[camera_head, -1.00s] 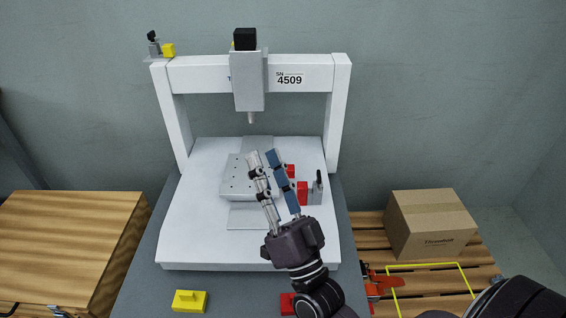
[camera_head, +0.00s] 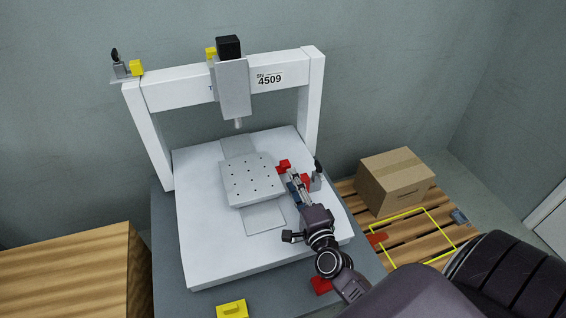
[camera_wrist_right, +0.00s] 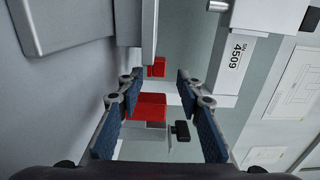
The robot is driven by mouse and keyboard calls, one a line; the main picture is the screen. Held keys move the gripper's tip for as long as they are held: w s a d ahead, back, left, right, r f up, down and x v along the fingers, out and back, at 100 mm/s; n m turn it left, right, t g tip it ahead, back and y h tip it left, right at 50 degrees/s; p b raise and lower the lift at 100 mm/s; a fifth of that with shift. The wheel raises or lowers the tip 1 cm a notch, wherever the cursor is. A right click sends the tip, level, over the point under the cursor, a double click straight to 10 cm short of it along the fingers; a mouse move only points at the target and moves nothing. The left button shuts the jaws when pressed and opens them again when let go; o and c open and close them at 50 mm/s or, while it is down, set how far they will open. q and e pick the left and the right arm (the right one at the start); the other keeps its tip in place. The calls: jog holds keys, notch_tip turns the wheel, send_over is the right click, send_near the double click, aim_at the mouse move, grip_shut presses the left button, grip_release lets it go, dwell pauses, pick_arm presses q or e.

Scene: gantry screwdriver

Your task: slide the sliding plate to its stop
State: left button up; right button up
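The sliding plate (camera_head: 251,177) is a grey square with a grid of dark holes, on the white bed of the gantry, below the screwdriver spindle (camera_head: 238,122). Strips of its track (camera_head: 264,217) show behind and in front of it. A grey slab at the top left of the right wrist view (camera_wrist_right: 75,18) appears to be its edge. My right gripper (camera_head: 294,178) is low at the plate's right side, near the red blocks; I cannot tell whether it touches the plate. In the right wrist view its blue-padded fingers (camera_wrist_right: 160,90) stand apart with nothing gripped. My left gripper is out of view.
Red blocks (camera_head: 284,164) and a grey clamp with a black knob (camera_head: 317,176) stand right of the plate. A yellow block (camera_head: 232,310) lies at the front. A cardboard box (camera_head: 396,183) sits on a pallet at right. The front of the white bed is clear.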

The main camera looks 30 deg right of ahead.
aim_at(287, 167)
jog(key=shift+w+d, duration=0.25)
jog(key=shift+w, duration=0.3)
jog(key=x, duration=0.5)
jog(key=shift+f+b, duration=0.1)
jog(key=shift+b, duration=0.2)
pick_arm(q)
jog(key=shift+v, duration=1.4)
pick_arm(e)
jog(key=shift+x, duration=0.8)
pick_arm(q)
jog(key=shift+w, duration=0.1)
pick_arm(e)
jog(key=shift+c, duration=0.5)
grip_shut()
